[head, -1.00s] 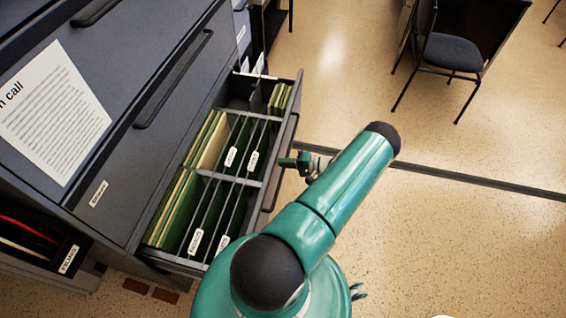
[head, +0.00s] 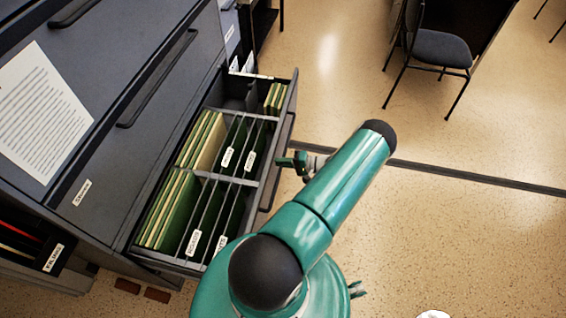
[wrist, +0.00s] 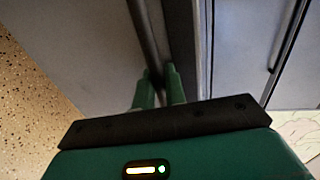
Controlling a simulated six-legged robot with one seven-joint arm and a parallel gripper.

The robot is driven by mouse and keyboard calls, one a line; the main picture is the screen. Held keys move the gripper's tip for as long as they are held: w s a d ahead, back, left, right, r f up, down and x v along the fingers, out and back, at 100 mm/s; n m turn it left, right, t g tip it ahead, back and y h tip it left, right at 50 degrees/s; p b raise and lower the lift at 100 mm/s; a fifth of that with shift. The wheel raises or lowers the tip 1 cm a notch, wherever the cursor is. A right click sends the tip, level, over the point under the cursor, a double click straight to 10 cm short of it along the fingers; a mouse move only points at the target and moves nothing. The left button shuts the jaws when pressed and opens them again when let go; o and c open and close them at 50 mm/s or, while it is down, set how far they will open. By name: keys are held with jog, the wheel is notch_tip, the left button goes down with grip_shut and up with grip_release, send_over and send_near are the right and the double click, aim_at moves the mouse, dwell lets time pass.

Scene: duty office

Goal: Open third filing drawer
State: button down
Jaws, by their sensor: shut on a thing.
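The third filing drawer (head: 160,256) is pulled out from the grey cabinet (head: 130,160) in the head view, showing green and tan hanging folders with white labels inside. Its dark bar handle (head: 277,172) runs along the outer front. My gripper (head: 296,163) is at that handle, partly hidden by my green arm. In the wrist view, the two green fingers of my gripper (wrist: 159,88) are closed around the dark handle bar (wrist: 146,40), close to the drawer front (wrist: 90,45).
The drawers above are shut, and one carries a printed sheet (head: 40,115). A low shelf with dark trays (head: 30,245) stands at the lower left. A chair (head: 440,50) and a dark desk stand at the upper right.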

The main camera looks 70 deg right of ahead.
jog(key=c, duration=1.8)
grip_release()
jog(key=shift+w, duration=0.1)
jog(key=v, duration=1.3)
jog(key=shift+s+r, duration=0.15)
jog(key=shift+s, duration=0.25)
